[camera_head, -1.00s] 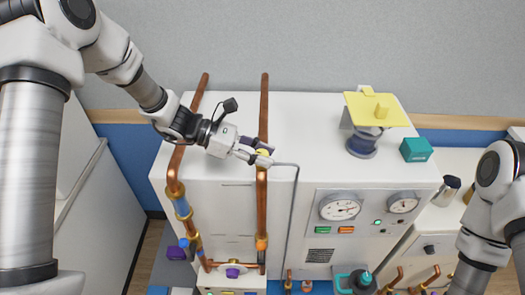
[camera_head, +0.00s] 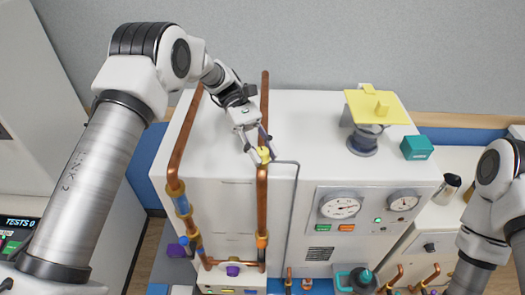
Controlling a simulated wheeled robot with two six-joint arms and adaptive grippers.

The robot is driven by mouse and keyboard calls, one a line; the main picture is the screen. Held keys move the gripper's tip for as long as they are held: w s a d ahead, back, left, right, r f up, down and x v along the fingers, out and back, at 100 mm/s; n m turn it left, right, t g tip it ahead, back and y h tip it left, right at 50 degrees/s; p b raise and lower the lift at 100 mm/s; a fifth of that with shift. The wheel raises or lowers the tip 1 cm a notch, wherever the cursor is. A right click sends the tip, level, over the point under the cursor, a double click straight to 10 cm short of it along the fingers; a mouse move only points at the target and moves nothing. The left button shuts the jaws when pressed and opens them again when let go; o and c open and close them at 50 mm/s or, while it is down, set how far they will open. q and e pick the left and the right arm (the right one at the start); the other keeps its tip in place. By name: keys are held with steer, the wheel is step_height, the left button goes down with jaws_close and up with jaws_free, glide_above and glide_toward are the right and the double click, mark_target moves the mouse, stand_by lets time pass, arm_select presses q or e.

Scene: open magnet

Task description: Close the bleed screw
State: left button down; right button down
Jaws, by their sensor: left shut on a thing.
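The bleed screw, a small yellow fitting (camera_head: 264,155), sits at the top front of the right-hand copper pipe (camera_head: 262,205), where a thin grey line joins it. My left gripper (camera_head: 259,153) comes in from behind and the left, its fingers around the yellow fitting and shut on it. Part of the fitting is hidden by the fingers. My right arm (camera_head: 490,215) stands at the right edge; its gripper is outside the picture.
The white cabinet (camera_head: 310,130) carries two dial gauges (camera_head: 340,208) at its front. A yellow-topped device (camera_head: 378,110) and a teal box (camera_head: 416,148) stand on top at the right. Another copper pipe (camera_head: 174,170) rises close left of my gripper.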

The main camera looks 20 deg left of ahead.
arm_select(q)
steer(key=shift+m+g+y, duration=1)
steer(key=shift+m+y, duration=0.3)
steer(key=shift+y, duration=0.1)
steer(key=c, duration=0.8)
jaws_free()
